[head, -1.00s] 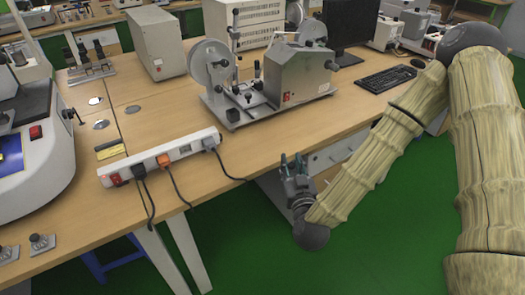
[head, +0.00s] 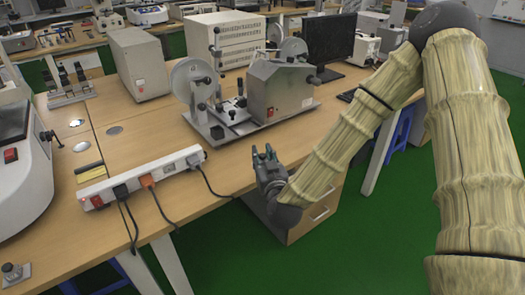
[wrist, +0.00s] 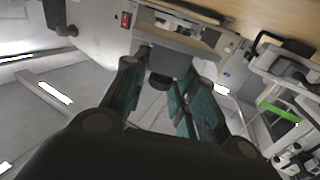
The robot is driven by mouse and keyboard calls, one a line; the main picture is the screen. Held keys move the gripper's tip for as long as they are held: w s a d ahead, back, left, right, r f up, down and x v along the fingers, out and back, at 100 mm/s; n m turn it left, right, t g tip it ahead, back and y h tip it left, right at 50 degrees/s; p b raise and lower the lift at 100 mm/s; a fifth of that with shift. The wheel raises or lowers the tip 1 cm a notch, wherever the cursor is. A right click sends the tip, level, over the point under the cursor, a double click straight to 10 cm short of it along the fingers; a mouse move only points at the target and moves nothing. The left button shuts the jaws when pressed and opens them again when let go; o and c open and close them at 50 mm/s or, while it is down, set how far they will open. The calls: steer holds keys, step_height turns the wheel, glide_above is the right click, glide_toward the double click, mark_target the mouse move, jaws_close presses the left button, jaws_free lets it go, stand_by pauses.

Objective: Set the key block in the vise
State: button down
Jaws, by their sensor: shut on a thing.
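My gripper (head: 265,156) is near the front edge of the bench, with its fingers pointing up. In the wrist view its teal-padded fingers (wrist: 160,88) are closed on a small grey block (wrist: 172,62), which seems to be the key block. The fingers largely hide it in the head view. A grey machine (head: 279,92) with wheels stands on the bench beyond my gripper. On its base plate is a small clamp-like fixture (head: 231,108), apart from my gripper. I cannot tell for sure whether this is the vise.
A white power strip (head: 146,177) with cords lies left of my gripper. A white instrument (head: 22,165) stands at far left. A grey box (head: 140,62) and a monitor (head: 327,45) are behind. Bare bench top (head: 140,225) shows at front left.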

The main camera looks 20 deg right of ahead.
steer(key=w, duration=0.2)
steer(key=w+d, duration=0.1)
steer(key=w, duration=0.2)
steer(key=w+d+f, duration=0.1)
steer(key=w, duration=0.2)
steer(key=shift+d, duration=0.15)
steer(key=shift+f, duration=1.65)
steer(key=shift+f, duration=0.2)
steer(key=c, duration=1.1)
jaws_free()
steer(key=shift+c, duration=0.2)
steer(key=shift+r, duration=0.2)
